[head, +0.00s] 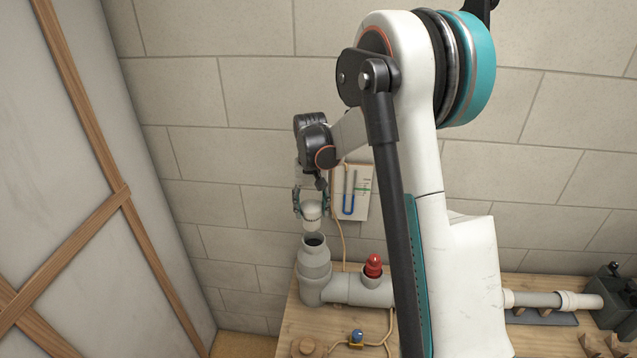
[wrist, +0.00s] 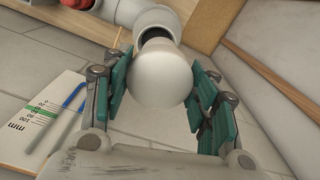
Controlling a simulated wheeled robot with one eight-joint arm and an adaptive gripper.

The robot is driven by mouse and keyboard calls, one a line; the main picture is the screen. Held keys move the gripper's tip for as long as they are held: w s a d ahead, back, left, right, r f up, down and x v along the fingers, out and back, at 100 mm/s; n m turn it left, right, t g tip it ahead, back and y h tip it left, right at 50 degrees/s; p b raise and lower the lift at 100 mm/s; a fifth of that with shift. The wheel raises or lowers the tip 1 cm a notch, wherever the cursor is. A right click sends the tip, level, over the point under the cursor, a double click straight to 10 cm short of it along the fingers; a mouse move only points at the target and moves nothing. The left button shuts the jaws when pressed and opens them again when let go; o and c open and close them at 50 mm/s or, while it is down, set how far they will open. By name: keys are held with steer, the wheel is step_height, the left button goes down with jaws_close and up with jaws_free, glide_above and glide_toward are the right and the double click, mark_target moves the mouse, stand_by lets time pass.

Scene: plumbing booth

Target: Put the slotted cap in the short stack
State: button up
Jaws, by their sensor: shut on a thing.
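My gripper (head: 311,203) is shut on a white cap (head: 312,213), holding it just above the short stack. In the wrist view the cap (wrist: 160,78) is a smooth pale dome between the teal finger pads; no slot shows on the visible side. The short stack (head: 314,262) is a grey upright pipe with a dark open mouth at the left end of the bench. A gap shows between cap and mouth in the head view. In the wrist view the stack's mouth (wrist: 156,34) lies just beyond the cap, which partly hides it.
A gauge board (head: 361,190) with a blue tube is close right of my gripper. A red fitting (head: 374,265) stands on the horizontal grey pipe (head: 352,289). A blue-topped valve (head: 357,337) sits nearer on the wooden bench (head: 290,318). A wood-framed panel (head: 95,200) stands at left.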

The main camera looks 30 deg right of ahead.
steer(key=shift+w+d+r, duration=0.25)
steer(key=shift+d+r, duration=0.15)
steer(key=shift+r, duration=0.05)
steer(key=shift+f, duration=0.1)
steer(key=shift+f, duration=0.1)
steer(key=shift+f+b, duration=1.15)
steer(key=shift+f, duration=1.25)
steer(key=shift+f+b, duration=1.6)
steer(key=shift+f, duration=0.2)
steer(key=shift+f+b, duration=0.45)
steer(key=shift+b, duration=0.05)
steer(key=o, duration=1.2)
